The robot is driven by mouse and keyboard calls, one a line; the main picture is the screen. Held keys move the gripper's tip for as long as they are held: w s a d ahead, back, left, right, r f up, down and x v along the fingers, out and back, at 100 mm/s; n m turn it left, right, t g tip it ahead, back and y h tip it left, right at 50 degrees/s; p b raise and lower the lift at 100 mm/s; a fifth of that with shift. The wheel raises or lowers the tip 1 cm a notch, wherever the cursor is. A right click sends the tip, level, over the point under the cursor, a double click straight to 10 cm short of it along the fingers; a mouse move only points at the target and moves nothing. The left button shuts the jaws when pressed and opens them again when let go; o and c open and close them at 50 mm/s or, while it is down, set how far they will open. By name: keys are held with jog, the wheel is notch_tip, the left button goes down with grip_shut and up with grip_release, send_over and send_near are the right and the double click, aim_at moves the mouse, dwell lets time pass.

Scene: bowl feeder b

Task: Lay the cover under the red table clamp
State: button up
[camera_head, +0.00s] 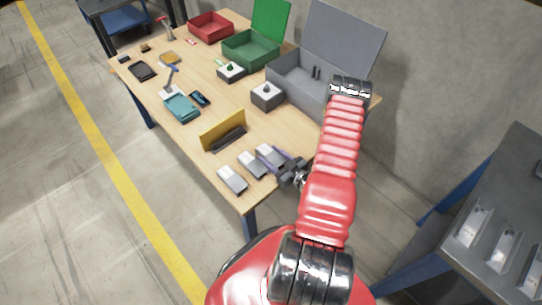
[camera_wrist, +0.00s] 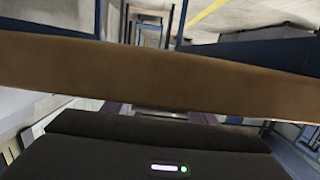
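A small upright clamp with a red top (camera_head: 165,22) stands at the far left of the wooden table. A similar clamp with a blue top (camera_head: 172,69) stands nearer. I cannot tell for sure which thing is the cover. A row of grey-and-silver blocks (camera_head: 232,179) lies at the near table end. My gripper (camera_head: 275,158) is at the rightmost block (camera_head: 270,155), its purple fingers on either side. In the wrist view, a silver strip (camera_wrist: 162,114) shows between the purple fingers, beyond my dark gripper body. Whether the fingers touch the block is too small to tell.
The wooden table edge (camera_wrist: 150,75) crosses the wrist view close up. A yellow upright plate (camera_head: 222,130) stands behind the blocks. Red (camera_head: 210,27), green (camera_head: 250,50) and grey (camera_head: 300,85) boxes line the wall side. Another bench (camera_head: 500,190) stands at right.

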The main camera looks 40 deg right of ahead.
jog(key=shift+r, duration=0.1)
jog(key=s+r, duration=0.1)
jog(key=s, duration=1.1)
jog(key=shift+d+r, duration=0.15)
jog(key=shift+r, duration=0.25)
jog(key=shift+o, duration=0.3)
jog(key=shift+w, duration=0.15)
jog(key=w+d+r+n+g+y, duration=0.1)
jog(key=w+r+n, duration=0.15)
jog(key=r, duration=0.35)
jog(key=w+d+r+n+g, duration=0.1)
jog(key=w+r, duration=0.3)
jog(key=r, duration=0.2)
jog(key=s+a+f+m+g+h, duration=0.1)
jog(key=s+a+f+m+g, duration=0.1)
jog(key=s+g, duration=0.3)
jog(key=shift+s+f+m, duration=0.3)
jog(key=shift+s+m, duration=0.15)
jog(key=shift+m, duration=0.4)
